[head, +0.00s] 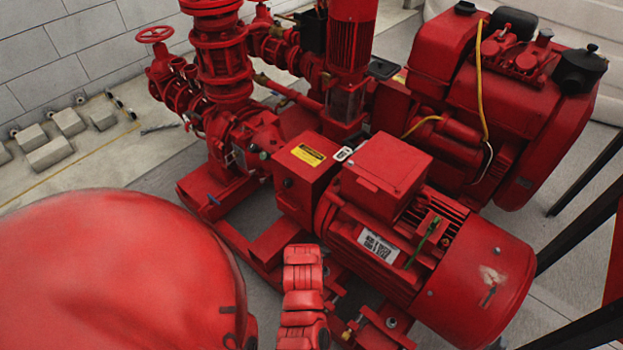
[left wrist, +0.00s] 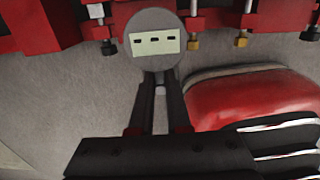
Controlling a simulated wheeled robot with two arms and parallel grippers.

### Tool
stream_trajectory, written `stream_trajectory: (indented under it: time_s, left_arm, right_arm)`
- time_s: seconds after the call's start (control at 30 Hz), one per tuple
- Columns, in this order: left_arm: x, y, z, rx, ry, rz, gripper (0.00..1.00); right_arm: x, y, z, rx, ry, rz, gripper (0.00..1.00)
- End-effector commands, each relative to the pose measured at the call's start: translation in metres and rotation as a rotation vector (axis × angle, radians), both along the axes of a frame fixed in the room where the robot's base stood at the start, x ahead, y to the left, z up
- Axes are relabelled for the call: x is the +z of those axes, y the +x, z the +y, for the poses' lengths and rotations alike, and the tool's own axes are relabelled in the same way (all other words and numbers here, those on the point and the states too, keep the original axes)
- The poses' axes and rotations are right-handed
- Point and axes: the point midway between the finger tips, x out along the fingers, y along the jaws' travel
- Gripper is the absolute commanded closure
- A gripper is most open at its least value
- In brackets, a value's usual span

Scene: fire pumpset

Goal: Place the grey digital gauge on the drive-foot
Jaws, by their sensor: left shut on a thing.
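The grey digital gauge (left wrist: 152,22) is a round disc with a pale display panel and dark dashes on it. My left gripper (left wrist: 160,80) is shut on the gauge at its lower edge in the left wrist view. The gauge overlaps the red base (left wrist: 75,28) with bolts in that view; I cannot tell whether they touch. In the head view a red foot with bolts (head: 384,328) shows under the red motor (head: 400,235); it may be the drive-foot. I cannot make out the gauge or either gripper in the head view.
A large rounded red body (head: 110,270) fills the lower left of the head view. Red pump pipework (head: 222,65) and a red engine (head: 515,85) stand behind the motor. Concrete blocks (head: 50,153) lie at left. Bare floor (left wrist: 75,90) shows in the wrist view.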

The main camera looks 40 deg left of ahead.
Motion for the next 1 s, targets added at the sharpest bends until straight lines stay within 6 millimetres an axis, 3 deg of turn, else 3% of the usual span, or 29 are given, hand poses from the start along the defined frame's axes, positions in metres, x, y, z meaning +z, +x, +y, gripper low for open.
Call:
stream_trajectory:
  time_s: [0.1, 0.3, 0.5, 0.73, 1.0]
  left_arm:
    - [-0.003, 0.027, 0.010, -0.001, 0.001, -0.002, 1.00]
    - [-0.005, 0.050, 0.017, -0.001, -0.001, 0.001, 1.00]
    - [-0.007, 0.059, 0.020, -0.002, -0.002, 0.003, 1.00]
    - [-0.041, 0.057, 0.019, -0.003, -0.003, 0.005, 1.00]
    - [-0.041, 0.058, 0.019, -0.002, -0.002, 0.001, 1.00]
  right_arm:
    - [-0.007, 0.000, 0.000, 0.000, 0.000, 0.000, 0.08]
    - [-0.010, 0.000, 0.000, 0.000, 0.000, 0.000, 0.08]
    - [-0.012, 0.000, 0.000, 0.000, 0.000, 0.000, 0.08]
    - [-0.021, 0.000, 0.000, 0.000, 0.000, 0.000, 0.08]
    - [-0.021, 0.000, 0.000, 0.000, 0.000, 0.000, 0.08]
